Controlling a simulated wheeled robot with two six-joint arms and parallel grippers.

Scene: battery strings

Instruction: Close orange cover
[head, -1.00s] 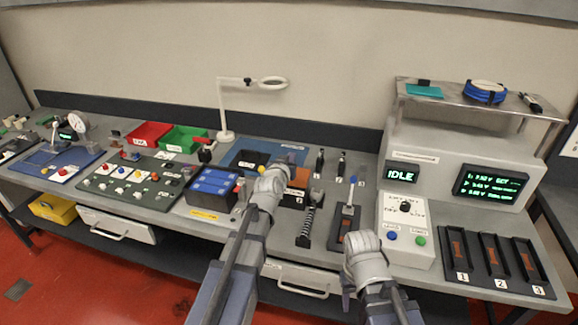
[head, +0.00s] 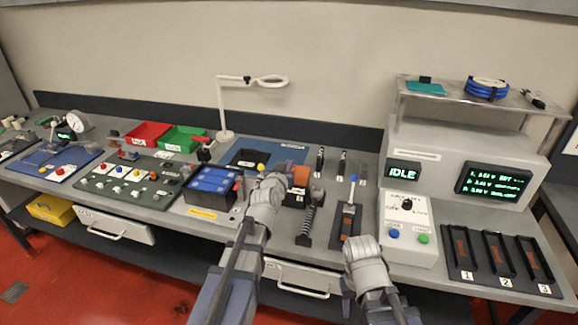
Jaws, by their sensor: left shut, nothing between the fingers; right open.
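The orange cover (head: 301,175) sits near the middle of the bench, at the top of a small dark box (head: 294,197). Its lower left part is partly hidden behind my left gripper. My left gripper (head: 274,182) is shut and empty, just left of the cover. I cannot tell whether it touches the cover. My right gripper (head: 362,252) is open and empty at the bench's front edge, in front of the lever unit. Its fingertips are hard to make out.
A blue battery block (head: 212,187) stands left of my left gripper. A spring-like tool (head: 309,217) and a blue-tipped lever unit (head: 347,220) stand to the right. Farther right is the grey console (head: 427,180) reading IDLE. A white lamp (head: 222,110) stands behind.

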